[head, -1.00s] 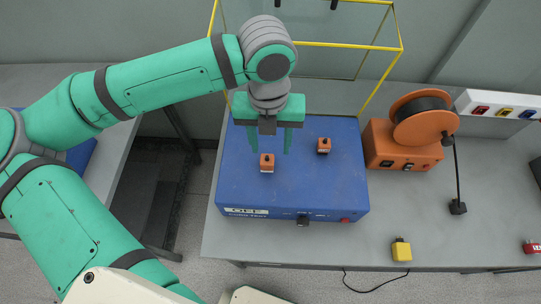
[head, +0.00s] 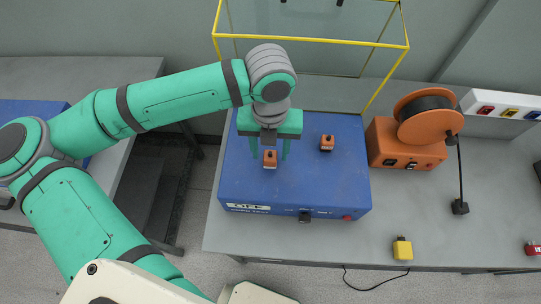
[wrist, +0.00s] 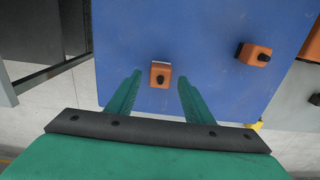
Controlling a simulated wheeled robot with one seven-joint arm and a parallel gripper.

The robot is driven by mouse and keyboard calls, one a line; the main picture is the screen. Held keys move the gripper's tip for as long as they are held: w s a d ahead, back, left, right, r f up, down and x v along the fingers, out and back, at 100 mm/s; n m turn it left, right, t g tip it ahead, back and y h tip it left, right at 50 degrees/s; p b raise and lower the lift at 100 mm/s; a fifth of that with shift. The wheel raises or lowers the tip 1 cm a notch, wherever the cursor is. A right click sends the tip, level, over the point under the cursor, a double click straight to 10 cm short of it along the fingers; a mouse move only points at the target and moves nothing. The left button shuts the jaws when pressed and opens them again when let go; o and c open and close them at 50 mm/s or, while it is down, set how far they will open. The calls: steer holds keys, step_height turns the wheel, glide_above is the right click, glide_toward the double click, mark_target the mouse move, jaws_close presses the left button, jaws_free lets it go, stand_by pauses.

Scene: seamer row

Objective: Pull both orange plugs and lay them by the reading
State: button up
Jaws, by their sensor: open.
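Two orange plugs stand on top of the blue box (head: 300,190). The left orange plug (head: 270,160) also shows in the wrist view (wrist: 160,74). The right orange plug (head: 327,143) shows at the upper right of the wrist view (wrist: 254,55). My gripper (head: 270,152) is open and empty above the left plug, its fingers to either side of it in the picture. In the wrist view the left plug lies between and just beyond the fingertips, apart from both.
An orange cable reel (head: 427,125) stands right of the box, its black plug (head: 460,207) on the grey bench (head: 390,205). A yellow plug (head: 402,249) is at the front edge. A yellow frame (head: 310,40) rises behind the box. Bench between box and black plug is clear.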

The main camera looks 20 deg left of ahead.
mark_target(271, 155)
steer(key=shift+w+f, duration=0.1)
steer(key=shift+f, duration=1.65)
jaws_close()
steer(key=shift+r, duration=3)
